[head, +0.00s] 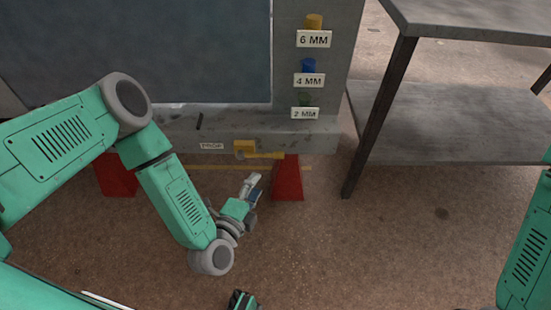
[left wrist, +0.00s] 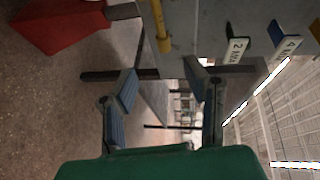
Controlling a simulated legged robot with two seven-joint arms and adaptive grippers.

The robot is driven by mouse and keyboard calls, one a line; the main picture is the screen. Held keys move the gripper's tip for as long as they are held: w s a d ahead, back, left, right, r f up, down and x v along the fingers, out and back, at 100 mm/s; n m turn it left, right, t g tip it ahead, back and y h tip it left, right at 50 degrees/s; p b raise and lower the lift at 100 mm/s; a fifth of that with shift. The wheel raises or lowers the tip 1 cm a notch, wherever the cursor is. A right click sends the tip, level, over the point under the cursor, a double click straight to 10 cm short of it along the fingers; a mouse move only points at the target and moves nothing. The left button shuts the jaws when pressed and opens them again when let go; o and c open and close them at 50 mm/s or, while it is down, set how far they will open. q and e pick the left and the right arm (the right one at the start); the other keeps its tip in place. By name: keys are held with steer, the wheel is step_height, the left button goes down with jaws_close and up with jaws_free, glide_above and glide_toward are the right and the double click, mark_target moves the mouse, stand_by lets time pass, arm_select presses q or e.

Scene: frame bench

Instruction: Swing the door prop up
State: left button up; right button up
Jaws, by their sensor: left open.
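The door prop is a thin yellow bar (head: 265,156) lying level along the frame's bottom rail, joined to a yellow block (head: 245,147) beside a PROP label (head: 212,146). The door (head: 140,50) is a dark panel above the rail. My left gripper (head: 252,185) is open and empty, just below and in front of the prop. In the left wrist view, the yellow bar (left wrist: 160,28) lies beyond and between the spread fingertips (left wrist: 160,72), with no contact visible.
Red feet (head: 287,178) stand under the frame, one close to my left gripper. Coloured pegs with 6 MM (head: 313,40), 4 MM (head: 309,80) and 2 MM (head: 305,113) labels run up the frame post. A grey table (head: 470,20) stands at right. Floor in front is clear.

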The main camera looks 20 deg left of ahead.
mark_target(278, 155)
arm_select(q)
steer(key=w+b, duration=0.1)
steer(key=w, duration=0.3)
steer(key=w+d+f+b, duration=0.1)
steer(key=w+b, duration=0.1)
steer(key=w, duration=0.2)
steer(key=w+d+f+b, duration=0.1)
steer(key=w+b, duration=0.1)
steer(key=w, duration=0.2)
steer(key=shift+w, duration=0.3)
steer(key=shift+w+d+r, duration=0.1)
steer(key=shift+w+d, duration=0.05)
steer(key=shift+w, duration=0.1)
steer(key=shift+w+d, duration=0.1)
steer(key=shift+d, duration=0.1)
steer(key=shift+d+r, duration=0.15)
steer(key=shift+d, duration=0.2)
steer(key=shift+a, duration=0.1)
steer(key=c, duration=0.8)
steer(key=shift+a, duration=0.3)
jaws_close()
arm_select(e)
steer(key=f, duration=0.3)
steer(key=d+f, duration=0.1)
steer(key=f, duration=0.1)
steer(key=shift+f, duration=0.25)
